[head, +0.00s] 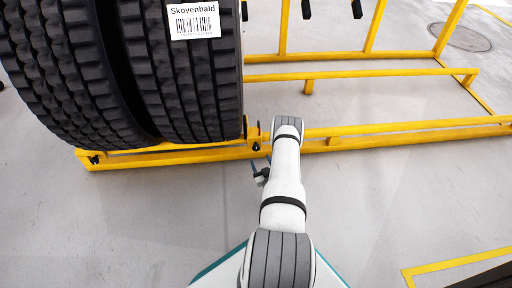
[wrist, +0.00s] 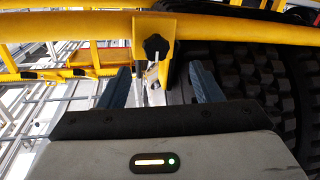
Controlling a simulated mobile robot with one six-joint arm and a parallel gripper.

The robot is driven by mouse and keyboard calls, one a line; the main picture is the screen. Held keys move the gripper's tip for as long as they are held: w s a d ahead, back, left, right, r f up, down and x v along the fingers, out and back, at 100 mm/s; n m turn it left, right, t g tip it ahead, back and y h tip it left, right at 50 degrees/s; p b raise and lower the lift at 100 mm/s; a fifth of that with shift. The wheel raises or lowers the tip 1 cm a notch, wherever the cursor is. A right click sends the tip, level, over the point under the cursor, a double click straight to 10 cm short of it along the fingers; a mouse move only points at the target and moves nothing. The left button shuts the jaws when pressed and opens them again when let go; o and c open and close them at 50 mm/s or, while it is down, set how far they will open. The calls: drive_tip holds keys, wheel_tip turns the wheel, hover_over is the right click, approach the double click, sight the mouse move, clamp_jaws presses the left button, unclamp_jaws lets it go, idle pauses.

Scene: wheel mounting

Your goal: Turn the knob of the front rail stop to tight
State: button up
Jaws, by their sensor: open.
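The front rail stop (head: 252,132) is a yellow bracket on the near yellow rail, beside the right tire. Its black knob (head: 257,147) faces me. In the wrist view the star-shaped black knob (wrist: 155,45) sits on the yellow stop (wrist: 168,27), between and just beyond the two blue-grey fingers. My gripper (wrist: 160,67) is open, with a finger on either side of the knob's line and nothing between them. No contact with the knob shows. In the head view my arm hides most of the gripper.
Two large black tires (head: 185,90) stand on the yellow rack's left part; one bears a Skovenhald label (head: 194,20). Another dark knob (head: 95,160) is at the rail's left end. The rails to the right (head: 400,125) are empty. The near grey floor is clear.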

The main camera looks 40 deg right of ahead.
sight(257, 149)
drive_tip(key=b+x, duration=0.2)
drive_tip(key=x, duration=0.3)
drive_tip(key=shift+w+d+f, duration=0.1)
drive_tip(key=shift+d+f, duration=0.05)
drive_tip(key=shift+d, duration=0.15)
drive_tip(key=shift+w+d+b, duration=0.3)
drive_tip(key=shift+w, duration=0.25)
drive_tip(key=shift+c, duration=0.5)
drive_tip(key=c, duration=0.9)
